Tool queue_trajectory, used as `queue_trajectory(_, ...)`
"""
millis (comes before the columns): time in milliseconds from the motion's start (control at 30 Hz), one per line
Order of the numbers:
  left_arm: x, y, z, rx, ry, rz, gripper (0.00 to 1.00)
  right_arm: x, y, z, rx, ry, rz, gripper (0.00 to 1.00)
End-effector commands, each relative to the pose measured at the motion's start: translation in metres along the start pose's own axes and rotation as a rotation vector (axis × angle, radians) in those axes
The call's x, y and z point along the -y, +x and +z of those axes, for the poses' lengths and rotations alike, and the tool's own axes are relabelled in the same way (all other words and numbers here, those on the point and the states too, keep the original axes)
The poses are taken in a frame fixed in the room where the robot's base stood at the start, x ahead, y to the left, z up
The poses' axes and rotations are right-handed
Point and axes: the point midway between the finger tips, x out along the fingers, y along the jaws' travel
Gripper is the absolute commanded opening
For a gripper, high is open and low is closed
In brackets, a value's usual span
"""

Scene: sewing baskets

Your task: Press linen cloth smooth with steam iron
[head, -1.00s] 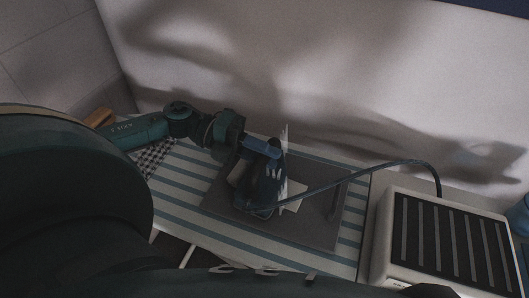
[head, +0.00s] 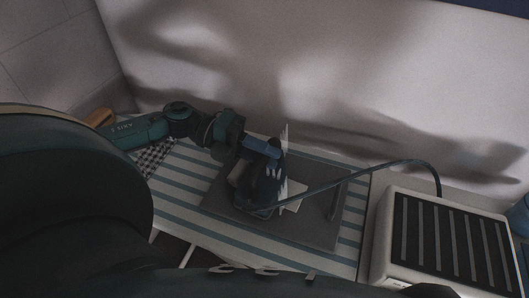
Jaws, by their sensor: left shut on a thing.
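The dark blue steam iron (head: 262,186) is in the middle of the head view, over the pale linen cloth (head: 296,196). The cloth lies on a dark grey mat (head: 300,230), and the iron hides most of it. My left gripper (head: 262,150) comes in from the left and is shut on the iron's handle. White steam (head: 284,138) shows beside the iron. I cannot tell whether the soleplate touches the cloth. My right gripper is not in view.
The mat lies on a blue-and-white striped board (head: 190,222). A hose (head: 345,172) runs from the iron to a pale station with a dark ribbed top (head: 440,235) at the right. A checked cloth (head: 154,158) lies at the board's left end. A wall stands behind.

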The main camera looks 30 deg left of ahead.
Motion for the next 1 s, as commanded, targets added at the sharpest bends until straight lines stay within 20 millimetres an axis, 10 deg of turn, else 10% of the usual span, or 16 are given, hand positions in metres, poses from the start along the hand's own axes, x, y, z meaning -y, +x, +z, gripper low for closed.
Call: queue_trajectory(1000, 0.069, -0.013, 0.002, 0.000, 0.002, -0.004, 0.00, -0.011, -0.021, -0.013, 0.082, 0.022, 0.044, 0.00)
